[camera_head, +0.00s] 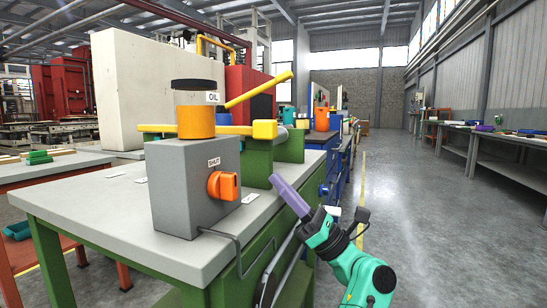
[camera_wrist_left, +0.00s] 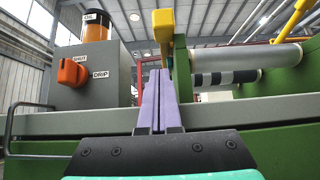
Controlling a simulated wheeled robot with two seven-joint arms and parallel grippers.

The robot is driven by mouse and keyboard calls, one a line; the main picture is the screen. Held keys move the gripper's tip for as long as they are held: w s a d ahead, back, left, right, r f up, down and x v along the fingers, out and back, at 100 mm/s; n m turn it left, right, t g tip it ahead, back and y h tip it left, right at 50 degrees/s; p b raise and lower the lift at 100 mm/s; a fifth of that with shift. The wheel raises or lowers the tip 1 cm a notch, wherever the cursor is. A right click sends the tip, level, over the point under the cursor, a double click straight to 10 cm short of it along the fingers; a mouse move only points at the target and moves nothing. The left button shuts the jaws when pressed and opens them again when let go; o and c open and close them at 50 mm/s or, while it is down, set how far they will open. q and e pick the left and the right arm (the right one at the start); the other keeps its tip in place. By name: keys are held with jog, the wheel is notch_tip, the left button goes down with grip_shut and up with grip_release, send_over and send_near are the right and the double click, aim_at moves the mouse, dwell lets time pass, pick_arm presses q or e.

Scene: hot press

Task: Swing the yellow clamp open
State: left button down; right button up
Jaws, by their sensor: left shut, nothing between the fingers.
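A horizontal yellow bar with a thick block at its near end, which looks like the yellow clamp (camera_head: 264,129), lies across the top of the green press frame, behind the grey box. Its block end also shows in the left wrist view (camera_wrist_left: 163,25), upper middle. My left gripper (camera_head: 283,186), with purple fingers, is shut and empty. It is beyond the bench's right edge, below and apart from the yellow block. In the left wrist view its fingers (camera_wrist_left: 158,98) point up toward the block, with a gap between. My right gripper is not in view.
A grey box (camera_head: 180,190) with an orange knob (camera_head: 223,186) and an orange oil cup (camera_head: 195,120) stands on the bench (camera_head: 110,220). A slanted yellow lever (camera_head: 258,90) rises behind. A bent rail runs along the bench's side. The aisle floor on the right is clear.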

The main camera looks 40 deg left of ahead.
pick_arm(q)
jog(key=r, duration=0.2)
jog(key=a+r, duration=0.1)
jog(key=r, duration=0.3)
jog(key=shift+s+a, duration=0.3)
jog(key=shift+a, duration=0.05)
